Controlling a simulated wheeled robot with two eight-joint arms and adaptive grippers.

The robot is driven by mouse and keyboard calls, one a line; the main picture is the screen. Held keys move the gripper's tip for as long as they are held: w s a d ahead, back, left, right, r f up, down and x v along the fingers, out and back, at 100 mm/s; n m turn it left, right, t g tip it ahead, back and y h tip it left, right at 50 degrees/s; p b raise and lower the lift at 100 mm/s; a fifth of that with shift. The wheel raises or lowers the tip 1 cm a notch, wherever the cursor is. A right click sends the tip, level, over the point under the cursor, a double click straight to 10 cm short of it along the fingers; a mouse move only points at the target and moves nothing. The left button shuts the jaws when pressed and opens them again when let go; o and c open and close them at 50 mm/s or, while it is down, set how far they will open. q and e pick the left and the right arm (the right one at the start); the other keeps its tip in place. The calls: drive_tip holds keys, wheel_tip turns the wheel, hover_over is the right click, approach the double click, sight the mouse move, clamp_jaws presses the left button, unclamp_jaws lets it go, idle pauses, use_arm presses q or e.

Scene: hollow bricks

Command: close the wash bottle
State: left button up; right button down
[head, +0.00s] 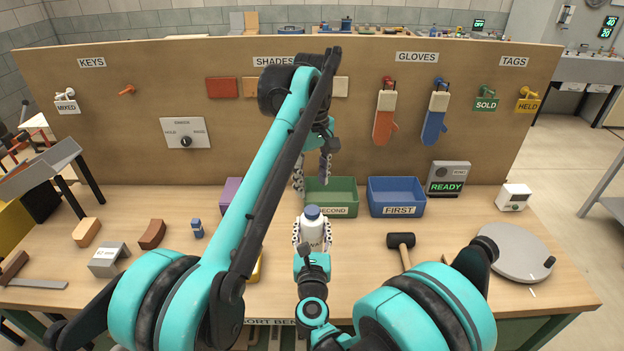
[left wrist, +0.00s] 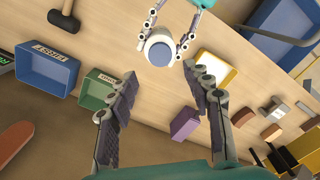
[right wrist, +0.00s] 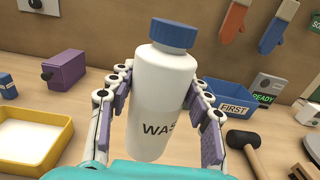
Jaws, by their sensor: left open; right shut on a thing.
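The wash bottle (head: 312,232) is white with a blue cap (head: 312,212) on its top. My right gripper (head: 312,240) is shut around the bottle's body; the right wrist view shows the bottle (right wrist: 158,100) upright between its fingers, with the cap (right wrist: 173,36) clear of them. I cannot tell whether the cap is tight, or whether the bottle's base touches the table. My left gripper (head: 312,172) is open and empty, above and behind the bottle. In the left wrist view the cap (left wrist: 159,51) lies beyond and between its fingertips.
A green bin (head: 345,193) marked SECOND and a blue bin (head: 396,197) marked FIRST stand behind the bottle. A mallet (head: 401,241) and a round grey disc (head: 516,252) lie to the right. A yellow tray (right wrist: 35,135) and purple box (right wrist: 67,69) stand left of the bottle.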

sight(312, 210)
use_arm(q)
drive_tip(key=shift+n, duration=0.3)
drive_tip(key=shift+f, duration=4)
